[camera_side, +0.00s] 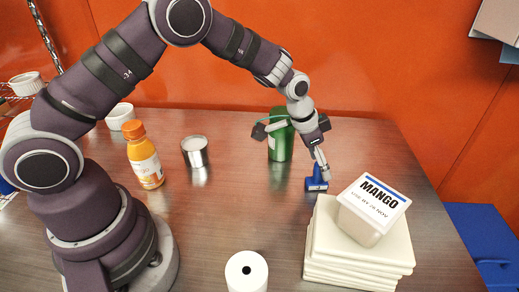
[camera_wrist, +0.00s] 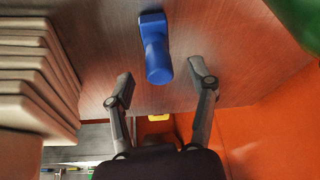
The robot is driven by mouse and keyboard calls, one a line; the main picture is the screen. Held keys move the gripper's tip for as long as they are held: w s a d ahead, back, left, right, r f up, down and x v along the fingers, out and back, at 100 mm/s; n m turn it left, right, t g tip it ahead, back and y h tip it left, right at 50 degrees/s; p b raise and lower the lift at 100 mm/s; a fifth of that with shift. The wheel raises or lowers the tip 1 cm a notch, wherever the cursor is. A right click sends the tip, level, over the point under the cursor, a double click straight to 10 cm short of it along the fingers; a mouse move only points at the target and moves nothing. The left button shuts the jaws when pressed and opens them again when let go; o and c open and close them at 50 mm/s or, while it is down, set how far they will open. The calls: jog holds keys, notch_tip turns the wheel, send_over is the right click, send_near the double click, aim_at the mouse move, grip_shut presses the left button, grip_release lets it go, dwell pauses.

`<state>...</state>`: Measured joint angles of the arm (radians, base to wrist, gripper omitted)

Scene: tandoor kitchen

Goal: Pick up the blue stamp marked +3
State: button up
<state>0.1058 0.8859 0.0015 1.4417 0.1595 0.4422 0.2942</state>
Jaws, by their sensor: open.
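A blue stamp (camera_side: 316,184) stands on the wooden table, left of the stacked cream slabs. Its marking is too small to read. In the side view my gripper (camera_side: 322,168) is just above and beside the stamp's handle. In the wrist view the stamp (camera_wrist: 156,50) lies ahead of my gripper (camera_wrist: 161,85), with its rounded handle end near the gap between the two fingers. The fingers are spread apart with nothing between them. I cannot tell from the side view whether a finger touches the stamp.
The cream slab stack (camera_side: 345,270) carries a mango tub (camera_side: 372,212) close to the right. A green container (camera_side: 280,145) stands behind the stamp. A metal can (camera_side: 195,153), an orange-capped bottle (camera_side: 145,160) and a white paper roll (camera_side: 246,272) stand farther left. The table's middle is clear.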

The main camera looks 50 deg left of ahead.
jog(key=shift+w+d+f, duration=0.1)
jog(key=shift+w+f, duration=0.1)
jog(key=shift+f, duration=0.3)
jog(key=shift+c, duration=0.3)
grip_shut()
